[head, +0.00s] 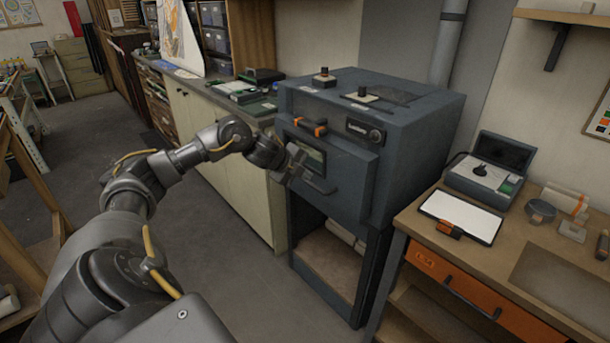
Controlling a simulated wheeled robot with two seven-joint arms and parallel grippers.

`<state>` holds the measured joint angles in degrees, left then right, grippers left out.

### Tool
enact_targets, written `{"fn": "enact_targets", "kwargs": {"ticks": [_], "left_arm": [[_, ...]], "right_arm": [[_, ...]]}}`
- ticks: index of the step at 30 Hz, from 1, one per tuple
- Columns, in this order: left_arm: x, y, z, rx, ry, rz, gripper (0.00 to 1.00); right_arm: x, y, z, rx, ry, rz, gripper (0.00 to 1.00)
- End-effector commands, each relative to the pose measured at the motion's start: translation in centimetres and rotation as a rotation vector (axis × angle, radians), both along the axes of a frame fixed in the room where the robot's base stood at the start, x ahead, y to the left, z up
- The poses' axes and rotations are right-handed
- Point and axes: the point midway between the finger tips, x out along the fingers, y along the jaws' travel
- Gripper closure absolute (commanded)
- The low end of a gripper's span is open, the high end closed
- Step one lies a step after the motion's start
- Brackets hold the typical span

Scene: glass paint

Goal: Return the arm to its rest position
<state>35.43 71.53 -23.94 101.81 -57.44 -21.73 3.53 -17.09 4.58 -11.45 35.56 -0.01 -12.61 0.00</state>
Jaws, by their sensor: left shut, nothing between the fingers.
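My left arm reaches in from the lower left. Its left gripper (305,165) is shut and empty, in front of the blue-grey kiln (410,125). The gripper is beside the small window (313,157) in the kiln's front door and close to a bar handle (322,185); I cannot tell whether it touches either. The kiln door appears closed. An orange-ended latch handle (306,127) sits above the window. My right gripper is not in view.
A wooden bench (425,228) with an orange drawer (465,285) stands right of the kiln, bearing a white-topped tablet (461,216) and an open case (483,185). A long cabinet (215,140) runs behind the arm. Grey floor (75,130) is open at the left.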

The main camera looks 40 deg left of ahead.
Motion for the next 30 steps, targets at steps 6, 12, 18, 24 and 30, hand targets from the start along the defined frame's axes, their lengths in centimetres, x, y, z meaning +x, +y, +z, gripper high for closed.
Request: {"fn": "enact_targets", "kwargs": {"ticks": [6,12,18,24,30], "left_arm": [[0.0,0.0,0.0,0.000,-0.001,0.000,1.00],[0.5,-0.4,-1.4,-0.037,0.006,0.011,1.00],[2.3,-3.1,-12.2,-0.283,0.059,0.130,1.00],[-0.4,-6.1,-28.0,-0.535,0.150,0.372,1.00],[-8.2,-9.3,-42.0,-0.663,0.257,0.624,1.00]], "right_arm": [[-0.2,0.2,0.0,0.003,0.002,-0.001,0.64],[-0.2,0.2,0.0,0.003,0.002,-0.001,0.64],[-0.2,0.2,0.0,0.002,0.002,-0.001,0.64],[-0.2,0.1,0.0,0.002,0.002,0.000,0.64],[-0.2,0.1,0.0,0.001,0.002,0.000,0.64]]}}
